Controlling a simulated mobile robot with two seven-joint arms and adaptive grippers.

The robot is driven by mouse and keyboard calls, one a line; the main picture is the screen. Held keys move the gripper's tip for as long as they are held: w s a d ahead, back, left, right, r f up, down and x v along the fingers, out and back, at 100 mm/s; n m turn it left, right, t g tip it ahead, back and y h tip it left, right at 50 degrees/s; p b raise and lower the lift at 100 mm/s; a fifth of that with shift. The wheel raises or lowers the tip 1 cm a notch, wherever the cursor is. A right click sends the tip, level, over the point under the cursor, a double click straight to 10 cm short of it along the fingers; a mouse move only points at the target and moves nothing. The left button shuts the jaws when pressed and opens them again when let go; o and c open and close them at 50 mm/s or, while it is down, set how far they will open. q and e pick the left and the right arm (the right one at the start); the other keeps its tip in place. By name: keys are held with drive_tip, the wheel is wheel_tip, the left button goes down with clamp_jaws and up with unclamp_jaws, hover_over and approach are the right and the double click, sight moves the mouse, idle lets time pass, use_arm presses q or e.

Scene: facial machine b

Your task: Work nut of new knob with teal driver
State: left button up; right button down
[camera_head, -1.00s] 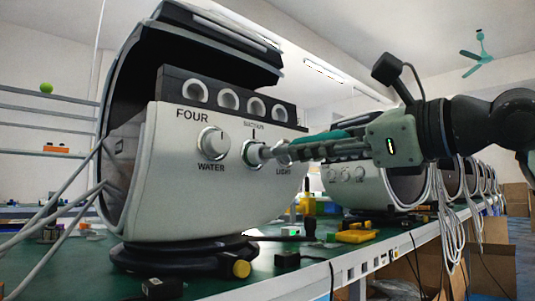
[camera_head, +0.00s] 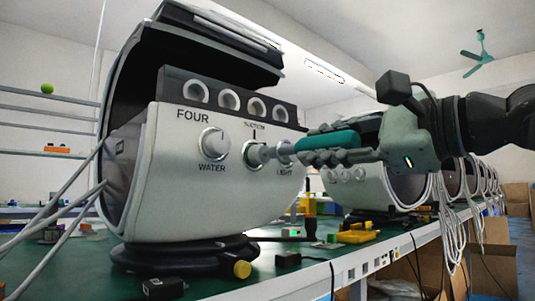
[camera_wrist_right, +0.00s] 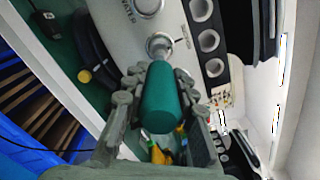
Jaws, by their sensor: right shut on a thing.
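The white facial machine (camera_head: 180,190) stands on the green bench with a WATER knob (camera_head: 214,143), a middle SUCTION position (camera_head: 252,153) and a LIGHT knob (camera_head: 284,149). My right gripper (camera_head: 320,150) is shut on the teal driver (camera_head: 335,141), held about level. My left gripper is not in view.
More machines (camera_head: 400,185) stand in a row behind at the right, with hanging white cables. A yellow tool (camera_head: 356,236) and small parts lie on the green bench (camera_head: 300,262). White cables (camera_head: 60,215) run from the machine's left side.

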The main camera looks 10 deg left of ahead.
drive_tip(key=n, duration=0.9)
drive_tip(key=shift+a, duration=0.1)
drive_tip(key=shift+w+a, duration=0.4)
drive_tip(key=shift+a, duration=0.1)
drive_tip(key=m, duration=0.4)
